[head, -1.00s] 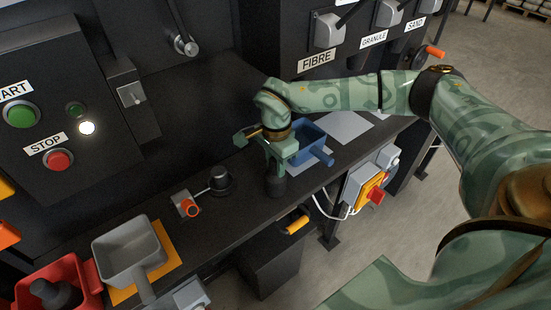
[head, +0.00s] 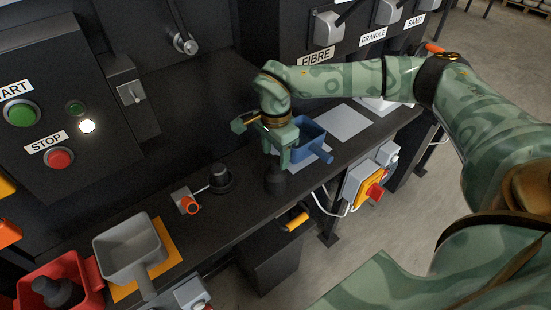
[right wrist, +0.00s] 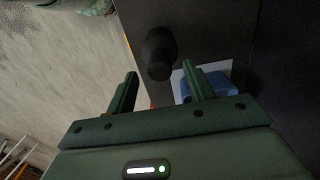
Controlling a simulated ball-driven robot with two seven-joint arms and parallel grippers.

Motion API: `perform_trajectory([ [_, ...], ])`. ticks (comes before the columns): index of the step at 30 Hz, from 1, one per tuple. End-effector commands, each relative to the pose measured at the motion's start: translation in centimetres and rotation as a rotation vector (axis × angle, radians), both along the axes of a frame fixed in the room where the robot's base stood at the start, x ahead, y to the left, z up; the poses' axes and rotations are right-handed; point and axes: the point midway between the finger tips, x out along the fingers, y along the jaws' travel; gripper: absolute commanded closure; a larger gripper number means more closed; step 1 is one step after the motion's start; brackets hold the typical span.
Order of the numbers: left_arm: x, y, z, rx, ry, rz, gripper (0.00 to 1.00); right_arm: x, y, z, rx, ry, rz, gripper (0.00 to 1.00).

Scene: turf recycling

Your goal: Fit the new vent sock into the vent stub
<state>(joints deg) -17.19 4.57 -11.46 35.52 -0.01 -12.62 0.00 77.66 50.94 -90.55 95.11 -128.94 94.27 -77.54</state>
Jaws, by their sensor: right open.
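A dark, roughly cylindrical piece (head: 275,180), which looks like the vent sock, stands upright on the black bench. It also shows in the right wrist view (right wrist: 158,55), beyond the fingertips. I cannot tell whether it is seated in a stub. My right gripper (head: 279,157) is just above it, fingers down. In the right wrist view the gripper (right wrist: 160,73) is open, with nothing between its fingers. A short dark round fitting (head: 220,179) on the bench may be the vent stub. Another dark sock-like piece (head: 58,291) lies in a red bin (head: 92,278). My left gripper is out of view.
A blue scoop (head: 307,145) sits right behind my right gripper. A grey scoop (head: 128,248) rests on an orange mat (head: 172,252) at the left. An orange-tipped fitting (head: 187,202) stands near the round fitting. The machine panel (head: 60,110) rises behind the bench.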

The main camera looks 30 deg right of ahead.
Motion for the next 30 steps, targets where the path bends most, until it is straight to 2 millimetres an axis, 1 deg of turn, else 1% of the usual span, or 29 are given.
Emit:
perform_trajectory([
  [1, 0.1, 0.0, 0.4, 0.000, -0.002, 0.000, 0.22, 0.1, 0.0, 1.7, 0.000, -0.006, 0.001, 0.47],
  [3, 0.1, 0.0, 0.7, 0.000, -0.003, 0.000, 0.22, 0.1, 0.0, 3.7, 0.001, -0.007, 0.001, 0.47],
  [9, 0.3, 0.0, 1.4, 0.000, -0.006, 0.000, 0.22, 0.1, 0.0, 8.9, -0.001, -0.006, 0.000, 0.47],
  [12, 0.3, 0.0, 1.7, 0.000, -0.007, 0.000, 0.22, 0.1, 0.0, 10.8, -0.001, -0.004, 0.001, 0.47],
  [15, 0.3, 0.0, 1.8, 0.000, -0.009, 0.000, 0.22, 0.1, 0.0, 12.0, 0.000, -0.002, 0.000, 0.47],
  [20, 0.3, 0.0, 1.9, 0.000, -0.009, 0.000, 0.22, 0.0, 0.0, 12.8, 0.000, -0.001, 0.000, 0.47],
  [23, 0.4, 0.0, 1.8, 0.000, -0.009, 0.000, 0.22, 0.0, 0.0, 12.8, 0.001, 0.000, 0.001, 0.47],
  [25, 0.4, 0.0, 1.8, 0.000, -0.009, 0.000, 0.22, 0.0, 0.6, 12.5, 0.016, 0.000, 0.010, 0.47],
  [26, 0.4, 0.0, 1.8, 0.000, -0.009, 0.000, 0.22, -0.1, 1.2, 12.2, 0.033, -0.001, 0.020, 0.47],
  [28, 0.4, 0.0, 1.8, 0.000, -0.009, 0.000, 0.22, -0.4, 3.7, 11.1, 0.104, -0.004, 0.057, 0.47],
  [29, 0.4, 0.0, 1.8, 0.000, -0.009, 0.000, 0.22, -0.7, 5.4, 10.5, 0.151, -0.004, 0.077, 0.47],
  [30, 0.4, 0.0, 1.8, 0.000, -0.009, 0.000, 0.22, -1.2, 7.9, 9.8, 0.231, -0.005, 0.103, 0.47],
])
